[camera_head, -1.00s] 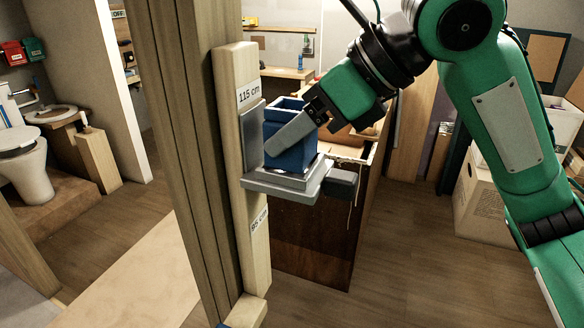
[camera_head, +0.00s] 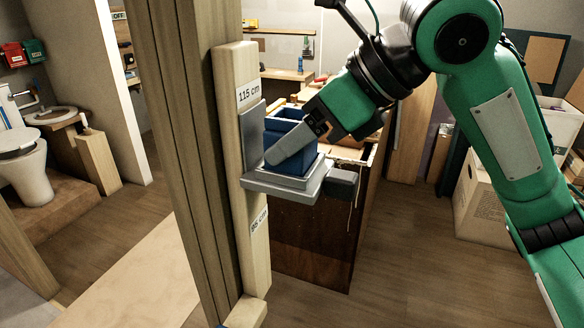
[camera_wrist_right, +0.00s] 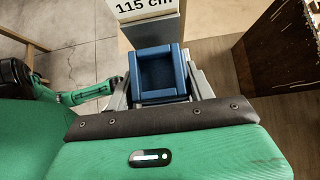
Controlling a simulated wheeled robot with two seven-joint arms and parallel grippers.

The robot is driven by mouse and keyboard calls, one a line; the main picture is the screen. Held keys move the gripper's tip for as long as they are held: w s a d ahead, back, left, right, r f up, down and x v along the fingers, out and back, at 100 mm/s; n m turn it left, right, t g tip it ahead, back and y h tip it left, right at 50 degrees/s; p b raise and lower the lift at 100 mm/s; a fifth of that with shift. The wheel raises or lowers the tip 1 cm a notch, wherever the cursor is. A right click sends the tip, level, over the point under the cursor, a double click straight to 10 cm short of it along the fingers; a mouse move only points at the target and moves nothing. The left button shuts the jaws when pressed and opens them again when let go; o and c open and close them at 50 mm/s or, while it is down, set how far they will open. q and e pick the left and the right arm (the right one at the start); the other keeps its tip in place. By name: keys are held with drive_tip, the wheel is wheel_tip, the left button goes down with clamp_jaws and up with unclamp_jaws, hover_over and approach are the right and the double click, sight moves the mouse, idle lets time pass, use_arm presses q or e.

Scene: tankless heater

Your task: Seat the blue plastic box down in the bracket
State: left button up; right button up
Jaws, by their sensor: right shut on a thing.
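The blue plastic box (camera_head: 292,150) is open-topped and stands upright in the grey bracket (camera_head: 285,188) on the wooden post. Its lower part is inside the bracket's raised rim; whether it rests on the bottom cannot be seen. My left gripper is not clearly visible in the head view.
The wooden post (camera_head: 257,240) carries height labels, "115 cm" above the bracket and "95 cm" below it. A dark block (camera_head: 342,182) sits at the bracket's right end. A brown wooden cabinet (camera_head: 312,240) stands behind.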

use_arm(q)
drive_tip(key=shift+f, duration=0.1)
use_arm(e)
drive_tip(key=shift+f, duration=0.2)
drive_tip(key=o, duration=1.2)
drive_tip(key=shift+d+r, duration=0.15)
drive_tip(key=shift+r, duration=0.1)
use_arm(q)
drive_tip(key=shift+p+x, duration=0.45)
drive_tip(key=shift+x, duration=0.75)
use_arm(e)
drive_tip(key=v, duration=1.3)
use_arm(q)
drive_tip(key=shift+s, duration=0.1)
use_arm(e)
drive_tip(key=shift+s+d, duration=0.1)
drive_tip(key=shift+s, duration=0.05)
